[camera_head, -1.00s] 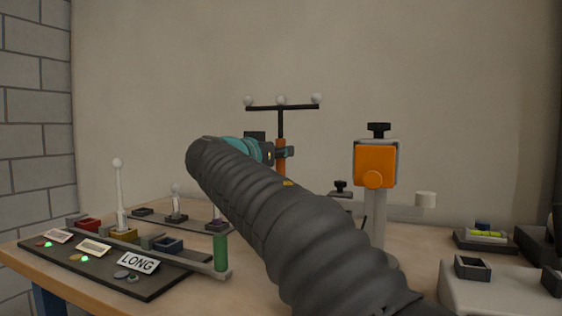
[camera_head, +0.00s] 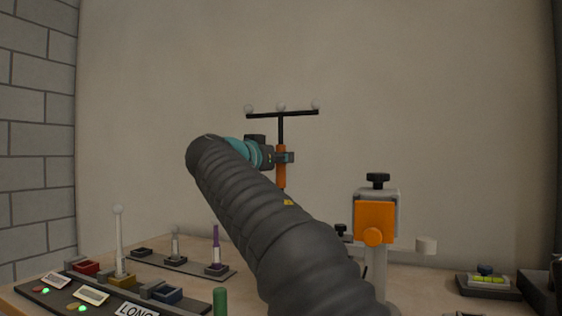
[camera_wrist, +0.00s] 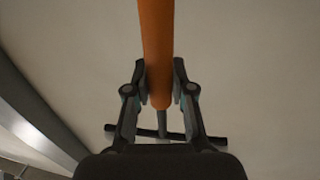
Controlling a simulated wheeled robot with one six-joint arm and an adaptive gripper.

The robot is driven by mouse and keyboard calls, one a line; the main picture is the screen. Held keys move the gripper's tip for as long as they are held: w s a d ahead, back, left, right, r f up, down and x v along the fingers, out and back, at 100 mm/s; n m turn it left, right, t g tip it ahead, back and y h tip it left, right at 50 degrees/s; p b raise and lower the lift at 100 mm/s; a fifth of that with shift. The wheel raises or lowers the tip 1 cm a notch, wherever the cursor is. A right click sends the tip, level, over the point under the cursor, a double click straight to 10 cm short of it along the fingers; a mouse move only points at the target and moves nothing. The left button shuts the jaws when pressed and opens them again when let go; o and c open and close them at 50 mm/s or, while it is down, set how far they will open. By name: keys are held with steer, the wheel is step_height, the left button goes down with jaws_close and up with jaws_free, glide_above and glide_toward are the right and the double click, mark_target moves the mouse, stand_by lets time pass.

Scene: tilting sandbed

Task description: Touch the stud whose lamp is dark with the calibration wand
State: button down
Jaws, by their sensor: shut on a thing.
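My gripper (camera_head: 284,157) is shut on the orange handle of the calibration wand (camera_head: 281,168). The wand stands upright, with a black crossbar and three pale balls on top. The wrist view shows the handle (camera_wrist: 157,55) between both fingers (camera_wrist: 160,85). On the dark panel (camera_head: 58,303) at lower left, a reddish stud (camera_head: 35,290) has a lit green lamp (camera_head: 45,291). A yellowish stud (camera_head: 71,307) also has a lit green lamp (camera_head: 82,308). The area below the LONG label (camera_head: 136,311) is cut off by the lower picture edge. The wand is apart from the panel.
Behind the panel stand a white ball-tipped rod (camera_head: 119,245) and a purple rod (camera_head: 216,240). A green post (camera_head: 220,301) is at the panel's right. An orange-faced clamp stand (camera_head: 375,222) stands right of my arm. A level (camera_head: 487,281) lies at far right.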

steer(key=shift+r+p, duration=2.45)
steer(key=shift+r, duration=0.7)
